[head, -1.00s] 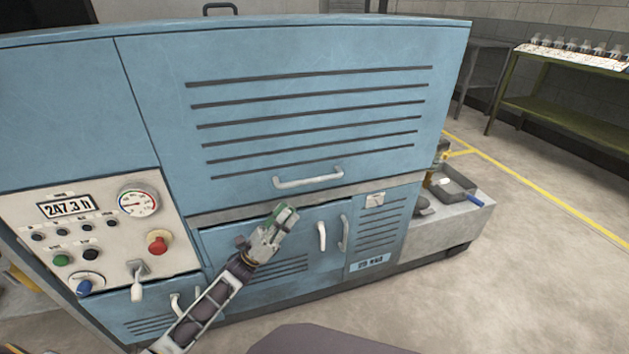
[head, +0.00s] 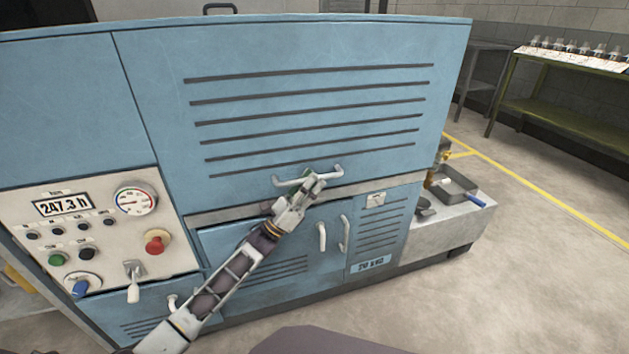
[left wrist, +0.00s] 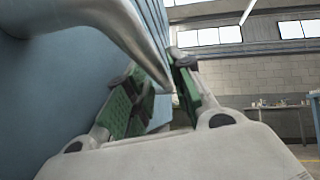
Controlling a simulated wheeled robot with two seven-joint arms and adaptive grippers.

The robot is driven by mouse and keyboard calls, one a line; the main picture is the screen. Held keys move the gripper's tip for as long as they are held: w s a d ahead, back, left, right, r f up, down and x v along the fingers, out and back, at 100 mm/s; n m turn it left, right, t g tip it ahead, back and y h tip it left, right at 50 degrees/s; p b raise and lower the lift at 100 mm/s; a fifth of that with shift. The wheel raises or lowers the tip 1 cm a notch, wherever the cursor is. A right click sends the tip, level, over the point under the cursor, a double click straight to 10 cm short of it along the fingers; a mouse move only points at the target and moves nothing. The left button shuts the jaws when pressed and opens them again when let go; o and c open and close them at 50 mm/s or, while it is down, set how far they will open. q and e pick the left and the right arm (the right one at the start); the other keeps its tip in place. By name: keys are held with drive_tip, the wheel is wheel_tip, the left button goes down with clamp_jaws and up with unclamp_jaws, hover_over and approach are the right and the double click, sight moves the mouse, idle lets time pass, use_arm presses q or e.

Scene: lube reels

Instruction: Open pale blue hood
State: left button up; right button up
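The pale blue hood (head: 300,105) is the large slotted panel on the upper front of the machine, and it is closed. Its white bar handle (head: 330,173) runs across near the hood's lower edge. My left gripper (head: 308,182) is at the middle of this handle. In the left wrist view, the handle (left wrist: 135,35) passes close above my left gripper (left wrist: 160,88), toward the gap between its green-padded fingers. The fingers are apart, and I see no clear grip on the bar. My right gripper is in neither view.
A control panel (head: 95,235) with a gauge and red button is left of my arm. Below the hood are smaller doors with upright handles (head: 322,236). A grey ledge with a tray (head: 453,185) stands at right. Open floor (head: 540,270) lies right of the machine.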

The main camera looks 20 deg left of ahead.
use_arm(q)
drive_tip(key=shift+x, duration=0.8)
clamp_jaws()
